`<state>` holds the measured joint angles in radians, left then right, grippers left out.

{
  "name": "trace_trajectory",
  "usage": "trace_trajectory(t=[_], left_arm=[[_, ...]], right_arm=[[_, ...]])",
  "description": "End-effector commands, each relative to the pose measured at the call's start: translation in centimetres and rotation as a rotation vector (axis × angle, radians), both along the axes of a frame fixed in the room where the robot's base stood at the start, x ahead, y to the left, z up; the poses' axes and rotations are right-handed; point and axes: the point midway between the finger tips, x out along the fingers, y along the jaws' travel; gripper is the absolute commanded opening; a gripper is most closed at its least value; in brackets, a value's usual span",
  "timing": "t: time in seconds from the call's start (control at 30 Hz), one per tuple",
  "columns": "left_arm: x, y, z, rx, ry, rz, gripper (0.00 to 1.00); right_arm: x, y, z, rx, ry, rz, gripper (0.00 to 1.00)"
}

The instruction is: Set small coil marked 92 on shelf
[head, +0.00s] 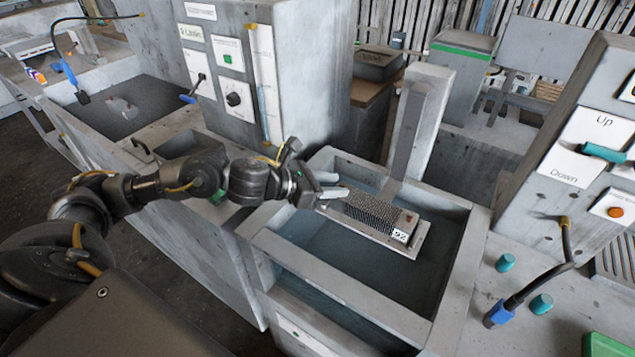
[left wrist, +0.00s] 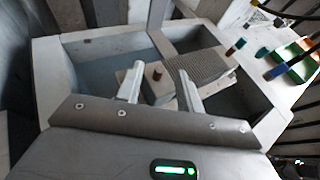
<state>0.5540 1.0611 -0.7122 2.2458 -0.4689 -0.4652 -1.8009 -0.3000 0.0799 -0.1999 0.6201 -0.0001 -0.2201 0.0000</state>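The small coil (head: 370,213), a finned block with a white label that seems to read 92, lies on a light grey shelf plate (head: 422,240). This plate is at the foot of an upright post inside the open tank. My left gripper (head: 336,186) is at the coil's far left end. In the left wrist view, the left gripper's (left wrist: 161,88) two fingers stand apart. The coil's meshed body (left wrist: 203,66) shows beyond them, and a light block with a dark knob (left wrist: 156,73) appears between them. I see no clear grip on the coil. My right gripper is out of view.
The grey tank (head: 455,295) has raised walls around the shelf, with the upright post (head: 418,120) behind. A control panel (head: 590,150) marked Up and Down stands at right. A tall cabinet (head: 315,70) stands behind my left arm. Teal knobs (head: 541,303) sit on the right bench.

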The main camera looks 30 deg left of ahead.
Motion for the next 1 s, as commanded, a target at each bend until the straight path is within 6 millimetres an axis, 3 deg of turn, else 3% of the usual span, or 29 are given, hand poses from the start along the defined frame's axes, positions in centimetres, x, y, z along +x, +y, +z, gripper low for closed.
trace_trajectory(t=[0.5,1.0], left_arm=[[-6.3,5.0,3.0,0.003,-0.001,0.002,0.37],[-7.4,5.8,4.0,-0.002,-0.002,0.000,0.37]], right_arm=[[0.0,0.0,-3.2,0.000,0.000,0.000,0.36],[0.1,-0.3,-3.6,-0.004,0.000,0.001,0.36]])
